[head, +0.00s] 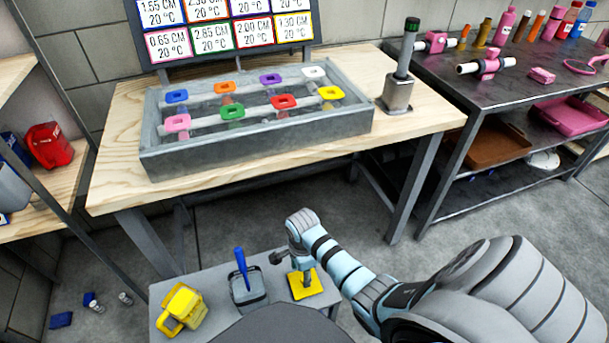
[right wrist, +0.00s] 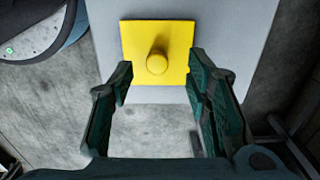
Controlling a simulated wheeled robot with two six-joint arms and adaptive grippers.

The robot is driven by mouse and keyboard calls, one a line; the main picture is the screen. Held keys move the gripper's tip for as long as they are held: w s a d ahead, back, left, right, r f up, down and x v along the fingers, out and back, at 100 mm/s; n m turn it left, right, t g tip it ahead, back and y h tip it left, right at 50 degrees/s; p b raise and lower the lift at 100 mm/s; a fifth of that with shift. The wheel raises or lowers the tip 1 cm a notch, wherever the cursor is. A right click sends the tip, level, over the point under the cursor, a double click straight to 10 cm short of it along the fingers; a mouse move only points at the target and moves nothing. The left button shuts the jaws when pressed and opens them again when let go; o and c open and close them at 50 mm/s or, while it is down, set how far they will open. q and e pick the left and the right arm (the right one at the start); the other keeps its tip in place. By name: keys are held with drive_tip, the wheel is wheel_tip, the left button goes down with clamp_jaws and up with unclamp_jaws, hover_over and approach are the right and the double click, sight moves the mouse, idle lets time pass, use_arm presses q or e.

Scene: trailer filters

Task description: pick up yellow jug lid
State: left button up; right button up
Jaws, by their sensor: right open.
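The yellow jug lid (head: 306,285) is a flat square plate with a round knob. It lies on the small grey table (head: 214,285), to the right of a yellow jug (head: 181,310). In the right wrist view the lid (right wrist: 157,55) is ahead of the fingers, with its knob facing the camera. My right gripper (head: 300,265) is over the lid in the head view. In the right wrist view it (right wrist: 160,72) is open and empty, its fingertips either side of the knob's line. The left gripper is not in view.
A grey container with a blue handle (head: 246,280) stands between the jug and the lid. A workbench (head: 120,150) with a grey tank (head: 250,140) of coloured pieces stands behind. A dark metal shelf (head: 450,85) with pink items is at the right.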

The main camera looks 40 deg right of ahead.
sight(296, 278)
drive_tip(key=f, duration=0.1)
drive_tip(key=f+b, duration=0.2)
drive_tip(key=f, duration=0.1)
drive_tip(key=shift+s+d+f, duration=0.1)
drive_tip(key=shift+s+d, duration=0.05)
drive_tip(key=shift+s, duration=0.1)
drive_tip(key=shift+c, duration=0.4)
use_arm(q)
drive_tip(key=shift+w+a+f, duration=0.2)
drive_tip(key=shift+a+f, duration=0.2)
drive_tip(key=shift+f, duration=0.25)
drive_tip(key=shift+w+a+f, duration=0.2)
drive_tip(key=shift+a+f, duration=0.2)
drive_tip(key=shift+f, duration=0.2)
use_arm(e)
clamp_jaws()
